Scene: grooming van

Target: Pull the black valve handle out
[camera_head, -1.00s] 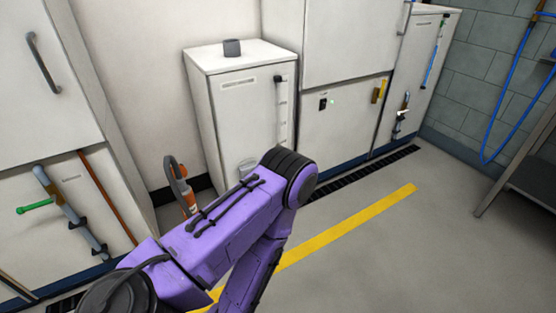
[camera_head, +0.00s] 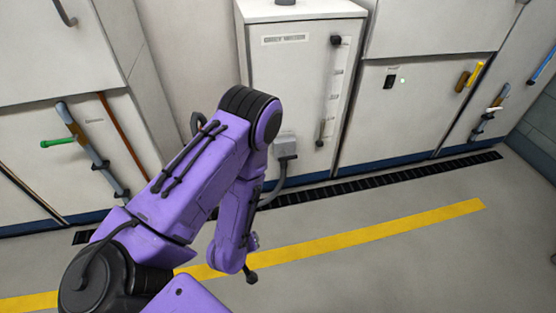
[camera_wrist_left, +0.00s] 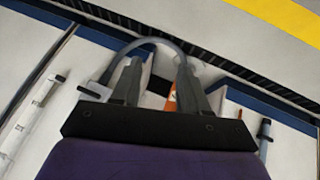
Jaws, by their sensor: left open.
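In the head view, the white cabinet in the middle (camera_head: 290,85) has an upright gauge tube on its right side. A small black handle-like fitting (camera_head: 336,41) sits at the tube's top, and a dark lever (camera_head: 320,130) is near its bottom. I cannot tell for sure which is the valve handle. My right gripper is not in view.
A grey box (camera_head: 286,145) with a dark hose is low on the middle cabinet; the hose arches (camera_wrist_left: 150,42) behind my fingers in the wrist view. A green-handled valve (camera_head: 58,142) is at left, a yellow handle (camera_head: 476,74) at right. The floor by the yellow stripe (camera_head: 400,224) is clear.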

